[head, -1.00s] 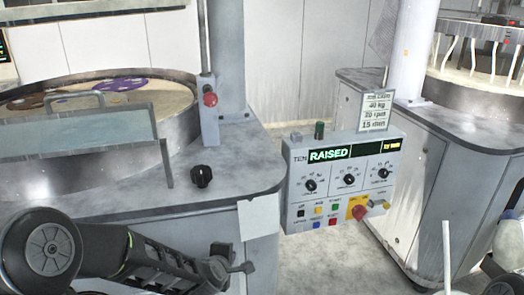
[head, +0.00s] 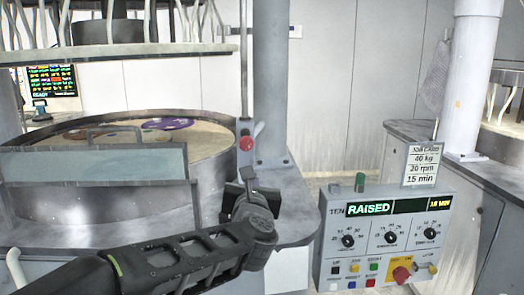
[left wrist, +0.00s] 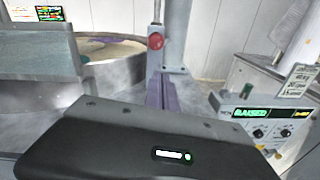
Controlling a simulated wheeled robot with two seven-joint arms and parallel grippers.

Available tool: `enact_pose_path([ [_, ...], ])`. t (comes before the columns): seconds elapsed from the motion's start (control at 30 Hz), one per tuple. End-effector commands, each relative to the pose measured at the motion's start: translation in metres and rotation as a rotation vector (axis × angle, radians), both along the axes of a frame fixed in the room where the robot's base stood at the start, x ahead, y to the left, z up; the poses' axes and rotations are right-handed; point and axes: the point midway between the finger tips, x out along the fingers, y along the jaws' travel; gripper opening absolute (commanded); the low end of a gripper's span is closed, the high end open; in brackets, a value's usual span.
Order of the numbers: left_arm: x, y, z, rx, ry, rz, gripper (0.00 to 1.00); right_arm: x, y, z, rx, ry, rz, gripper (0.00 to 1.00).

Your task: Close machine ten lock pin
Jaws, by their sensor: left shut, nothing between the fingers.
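Machine ten's control panel (head: 390,240) reads TEN and RAISED in green. A red knob (head: 246,143) sits on a grey upright bracket beside the column, at the rim of the round platen basin (head: 110,204). In the left wrist view the red knob (left wrist: 156,41) is at upper middle, on the same bracket. I take it for the lock pin, but the frames do not label it. My left gripper (head: 247,178) is shut and empty, just below and in front of the knob in the head view, apart from it. My right gripper is out of view.
A grey column (head: 271,80) rises behind the bracket. A clear splash guard (head: 95,166) stands along the basin's front. A job card (head: 421,165) stands on the panel. The raised upper plate (head: 130,52) hangs over the basin. A second machine stands at right.

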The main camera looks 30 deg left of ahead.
Motion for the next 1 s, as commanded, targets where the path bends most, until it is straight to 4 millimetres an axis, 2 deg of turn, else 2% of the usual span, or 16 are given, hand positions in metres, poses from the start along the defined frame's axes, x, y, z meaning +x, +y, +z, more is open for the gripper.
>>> enact_pose_path([
  [0.03, -0.009, 0.005, 0.013, -0.045, -0.057, 0.024, 0.00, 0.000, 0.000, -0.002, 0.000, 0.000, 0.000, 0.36],
  [0.13, -0.017, 0.009, 0.025, -0.100, -0.118, 0.047, 0.00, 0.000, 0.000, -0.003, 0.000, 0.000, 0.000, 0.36],
  [0.57, -0.014, 0.012, 0.026, -0.105, -0.121, 0.048, 0.00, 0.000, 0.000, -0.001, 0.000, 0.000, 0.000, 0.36],
  [0.77, 0.003, 0.024, 0.026, -0.106, -0.117, 0.049, 0.00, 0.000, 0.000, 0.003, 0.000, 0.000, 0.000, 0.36],
  [1.0, 0.039, 0.052, 0.027, -0.105, -0.116, 0.048, 0.00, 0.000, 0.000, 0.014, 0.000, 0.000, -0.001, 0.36],
])
